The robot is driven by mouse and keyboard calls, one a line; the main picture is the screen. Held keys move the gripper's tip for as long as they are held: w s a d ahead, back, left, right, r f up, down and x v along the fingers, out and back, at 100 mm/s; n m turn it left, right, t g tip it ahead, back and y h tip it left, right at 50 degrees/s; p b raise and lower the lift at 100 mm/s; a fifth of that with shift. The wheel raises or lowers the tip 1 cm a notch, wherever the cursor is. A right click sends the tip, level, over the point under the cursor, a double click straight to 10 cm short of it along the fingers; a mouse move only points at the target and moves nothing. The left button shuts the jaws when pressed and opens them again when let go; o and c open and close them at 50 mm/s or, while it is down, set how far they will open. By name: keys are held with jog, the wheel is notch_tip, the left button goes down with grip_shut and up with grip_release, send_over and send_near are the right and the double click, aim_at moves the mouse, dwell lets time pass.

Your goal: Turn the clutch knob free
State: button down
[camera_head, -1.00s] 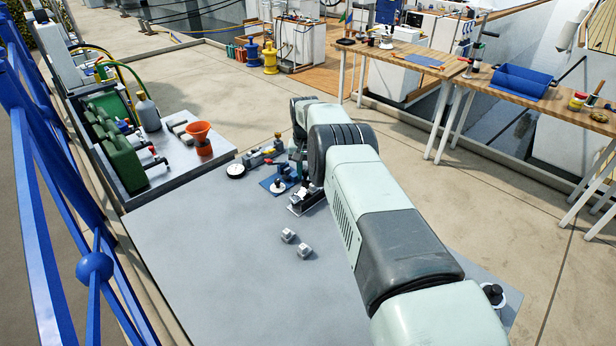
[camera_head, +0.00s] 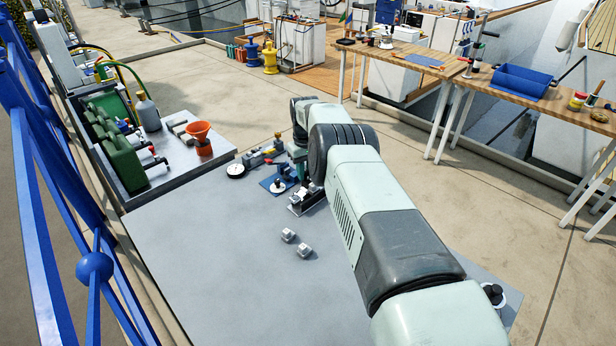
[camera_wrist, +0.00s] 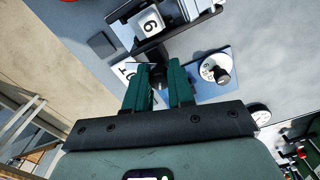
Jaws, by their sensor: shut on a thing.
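In the wrist view, my gripper (camera_wrist: 160,88) has its two green fingers closed on either side of a dark knob (camera_wrist: 159,74), which is mostly hidden between them. A white plate with dark lettering (camera_wrist: 123,72) shows just left of the fingers. To their right is a blue plate carrying a white dial with a black knob (camera_wrist: 221,76), apart from the fingers. In the head view, the same dial (camera_head: 277,186) shows on its blue plate. My arm hides the fingertips and the held knob there.
A black bracket with a numbered white block (camera_wrist: 149,24) stands close beyond the fingers. A round gauge (camera_head: 236,170) and two small grey blocks (camera_head: 288,235) sit on the grey table (camera_head: 220,270). An orange funnel (camera_head: 199,132) is at the back left. The table's front is clear.

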jog(key=n, duration=0.3)
jog(key=shift+w+a+r, duration=0.15)
jog(key=shift+r, duration=0.1)
jog(key=shift+n, duration=1.2)
jog(key=c, duration=1.3)
grip_release()
jog(key=shift+f, duration=0.1)
jog(key=shift+r, duration=3.4)
jog(key=shift+r, duration=0.1)
